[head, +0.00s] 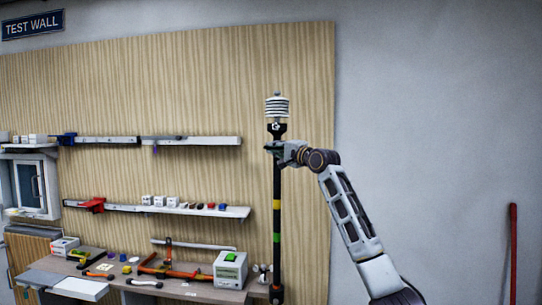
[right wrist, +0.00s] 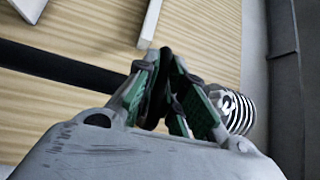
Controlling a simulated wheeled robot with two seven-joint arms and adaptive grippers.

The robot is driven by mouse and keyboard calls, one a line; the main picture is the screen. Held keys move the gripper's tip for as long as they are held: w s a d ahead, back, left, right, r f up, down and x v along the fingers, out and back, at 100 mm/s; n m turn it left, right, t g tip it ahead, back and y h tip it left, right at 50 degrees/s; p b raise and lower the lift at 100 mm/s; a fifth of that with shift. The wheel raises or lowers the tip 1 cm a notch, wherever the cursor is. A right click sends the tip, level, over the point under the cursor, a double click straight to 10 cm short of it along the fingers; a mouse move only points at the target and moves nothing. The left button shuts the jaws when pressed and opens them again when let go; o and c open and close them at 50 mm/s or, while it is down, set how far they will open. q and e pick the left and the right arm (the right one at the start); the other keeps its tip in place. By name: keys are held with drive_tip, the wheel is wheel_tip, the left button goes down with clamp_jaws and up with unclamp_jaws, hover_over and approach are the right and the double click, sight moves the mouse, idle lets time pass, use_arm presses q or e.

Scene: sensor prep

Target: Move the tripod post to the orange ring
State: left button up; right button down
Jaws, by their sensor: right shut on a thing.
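The tripod post (head: 277,190) is a tall, dark, upright pole in the head view, with a yellow and a green band. A white louvered sensor (head: 277,106) sits on its top. My right gripper (head: 273,148) is shut on the post just below the sensor. In the right wrist view the gripper (right wrist: 165,65) has its green-sided fingers around the post (right wrist: 60,67), and the sensor (right wrist: 237,112) shows beyond them. The post's foot is near the bottom edge of the head view, and the floor is out of view. I cannot see the orange ring or my left gripper.
A workbench (head: 120,290) with tools, a white-and-green box (head: 230,269) and orange clamps stands left of the post. Shelves (head: 190,141) hang on the wooden panel (head: 200,80) behind. A red pole (head: 513,250) leans at far right. Bare wall lies between.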

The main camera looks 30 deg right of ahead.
drive_tip(key=shift+s+r, duration=0.1)
drive_tip(key=shift+r, duration=0.45)
drive_tip(key=c, duration=1.5)
unclamp_jaws()
drive_tip(key=shift+f, duration=0.1)
drive_tip(key=shift+f, duration=0.1)
drive_tip(key=v, duration=1.1)
drive_tip(key=shift+s, duration=0.35)
